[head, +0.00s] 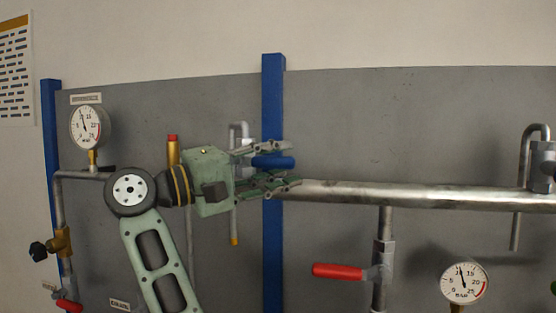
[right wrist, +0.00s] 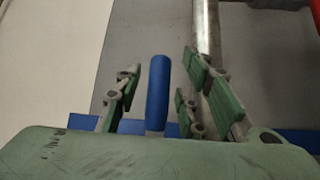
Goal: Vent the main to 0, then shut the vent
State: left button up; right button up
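My right gripper (head: 294,165) is open, its fingers on either side of a blue valve handle (head: 272,162). In the right wrist view the blue handle (right wrist: 158,92) stands between the spread fingers (right wrist: 165,88), with gaps on both sides. The valve sits by a bent grey vent pipe (head: 238,131), partly hidden by the gripper. The main is a thick horizontal steel pipe (head: 420,193). The left gauge (head: 90,128) and the lower right gauge (head: 464,283) both have needles pointing nearly straight up, well off the low end. My left gripper is not in view.
A red lever (head: 338,270) sits on a branch below the main. Another bent pipe (head: 530,145) with a valve is at far right. A blue post (head: 273,100) stands behind my gripper. A small red handle (head: 68,306) and a dark knob (head: 38,249) are at lower left.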

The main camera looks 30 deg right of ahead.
grip_shut()
dwell(0.4)
